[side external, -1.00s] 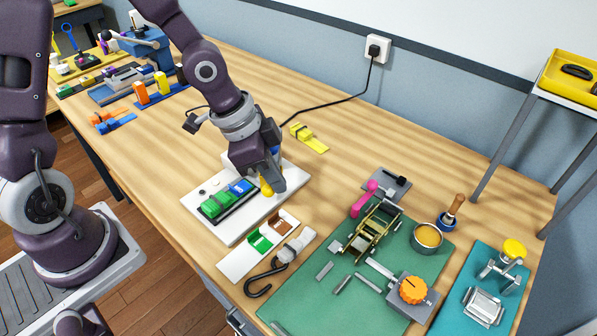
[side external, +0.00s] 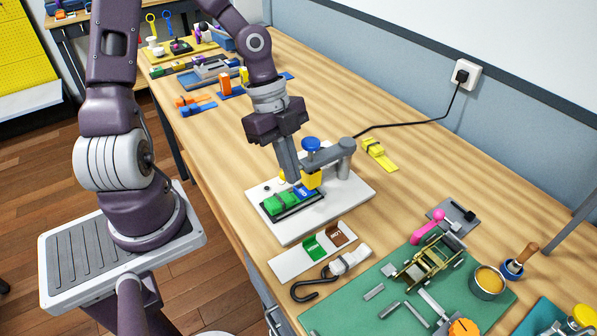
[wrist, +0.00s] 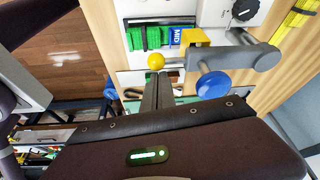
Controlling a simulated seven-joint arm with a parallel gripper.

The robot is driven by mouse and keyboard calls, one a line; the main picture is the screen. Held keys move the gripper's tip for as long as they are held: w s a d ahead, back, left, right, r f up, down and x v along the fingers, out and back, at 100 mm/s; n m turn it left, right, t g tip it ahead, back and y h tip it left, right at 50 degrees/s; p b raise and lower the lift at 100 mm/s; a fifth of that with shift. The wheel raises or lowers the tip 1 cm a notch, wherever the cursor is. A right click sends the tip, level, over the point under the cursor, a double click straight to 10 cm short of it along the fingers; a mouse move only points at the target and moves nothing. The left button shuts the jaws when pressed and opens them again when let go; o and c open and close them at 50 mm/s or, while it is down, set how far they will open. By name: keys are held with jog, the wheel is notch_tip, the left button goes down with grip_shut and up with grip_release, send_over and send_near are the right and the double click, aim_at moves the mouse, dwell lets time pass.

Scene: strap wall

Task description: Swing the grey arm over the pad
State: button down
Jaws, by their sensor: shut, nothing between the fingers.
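The grey arm (side external: 328,158) reaches left from a round post on the white board and has a blue knob (side external: 311,145) on top. A yellow block (side external: 312,180) sits below its free end, beside the blue piece marked MID (side external: 305,191). The grey arm also shows in the wrist view (wrist: 245,62), right of my fingers. My gripper (side external: 294,181) is shut and empty, pointing down just left of the blue knob. In the wrist view my fingertips (wrist: 157,74) are near a small yellow ball (wrist: 156,61); contact is unclear. I cannot tell which surface is the pad.
Green blocks (side external: 281,203) lie in a dark strip on the white board (side external: 350,193). A white card (side external: 290,262) with green and brown pieces lies in front. A ratchet strap (side external: 427,262) and green mat (side external: 350,312) are at right.

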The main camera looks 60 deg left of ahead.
jog(key=shift+a, duration=0.3)
dwell(0.4)
jog(key=shift+r, duration=0.1)
jog(key=shift+a+r, duration=0.2)
jog(key=shift+r, duration=0.25)
jog(key=shift+s+a, duration=0.3)
jog(key=shift+a, duration=0.25)
jog(key=s+a, duration=0.1)
jog(key=a, duration=0.9)
jog(key=s+d+r+n+t+y, duration=0.4)
jog(key=s+d+r+n, duration=0.6)
jog(key=d+r+n, duration=0.4)
notch_tip(320, 180, up, 2)
jog(key=shift+s+n+t, duration=0.2)
jog(key=shift+n+t, duration=0.2)
jog(key=shift+n, duration=0.5)
